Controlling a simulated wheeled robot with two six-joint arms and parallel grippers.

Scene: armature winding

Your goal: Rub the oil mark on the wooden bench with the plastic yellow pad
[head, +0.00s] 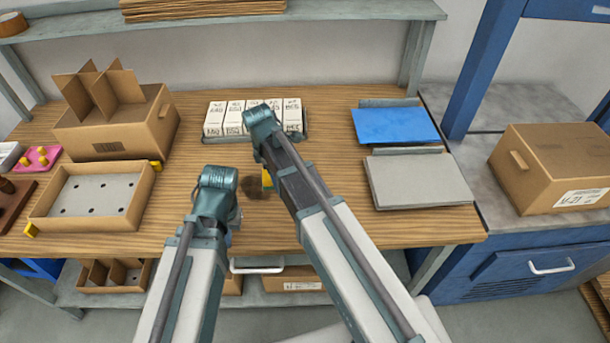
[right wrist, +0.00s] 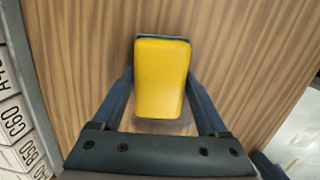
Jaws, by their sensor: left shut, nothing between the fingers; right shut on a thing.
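The oil mark (head: 253,188) is a dark smudge on the wooden bench (head: 330,190), between my two arms in the head view. The yellow pad (right wrist: 161,75) is a rounded block with a green edge at its far end. My right gripper (right wrist: 160,92) is shut on it, with a finger on each side. In the head view the pad (head: 267,179) shows as a small piece at the right edge of the mark, partly hidden by my right arm. I cannot tell whether it touches the wood. My left gripper (head: 236,222) is shut and empty, near the mark's lower left.
A row of white boxes (head: 215,120) stands just behind the mark. A shallow tray (head: 138,205) and a cardboard box (head: 150,135) are at the left. A blue sheet (head: 395,125) and a grey pad (head: 418,180) lie at the right. Bare bench lies between.

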